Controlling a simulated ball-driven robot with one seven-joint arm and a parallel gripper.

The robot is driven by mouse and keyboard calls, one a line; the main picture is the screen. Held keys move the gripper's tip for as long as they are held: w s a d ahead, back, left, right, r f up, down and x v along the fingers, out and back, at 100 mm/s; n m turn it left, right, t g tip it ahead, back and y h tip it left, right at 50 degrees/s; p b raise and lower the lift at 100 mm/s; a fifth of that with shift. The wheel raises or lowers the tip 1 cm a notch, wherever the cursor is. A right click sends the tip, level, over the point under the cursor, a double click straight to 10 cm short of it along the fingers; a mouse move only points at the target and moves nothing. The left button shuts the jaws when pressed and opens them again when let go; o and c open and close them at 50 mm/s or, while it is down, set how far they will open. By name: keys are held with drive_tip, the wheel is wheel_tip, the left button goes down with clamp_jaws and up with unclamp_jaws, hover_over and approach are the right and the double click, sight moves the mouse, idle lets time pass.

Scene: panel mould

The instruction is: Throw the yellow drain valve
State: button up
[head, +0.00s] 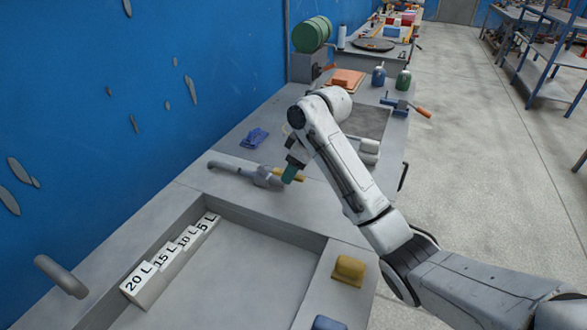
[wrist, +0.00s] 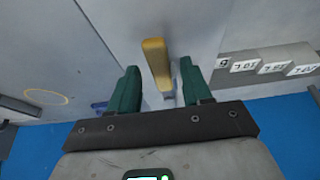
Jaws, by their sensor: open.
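The drain valve's yellow lever (head: 302,178) sticks out from a grey pipe and valve body (head: 262,177) on the bench behind the mould. In the wrist view the yellow lever (wrist: 157,62) points away from the camera, between and beyond the two green fingers. My gripper (wrist: 156,88) is open, with a finger on each side of the lever's line and visible gaps. In the head view my gripper (head: 290,174) points down at the lever and hides part of it. I cannot tell whether a finger touches it.
The shallow grey mould tray (head: 262,229) lies in front, with stepped blocks marked 20 L, 15 L, 10 L and 5 L (head: 140,280) along its left side. A yellow block (head: 348,270) sits on the right rim. A blue item (head: 255,138) lies behind the valve. A blue wall stands left.

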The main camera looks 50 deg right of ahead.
clamp_jaws()
idle(0.3)
idle(0.3)
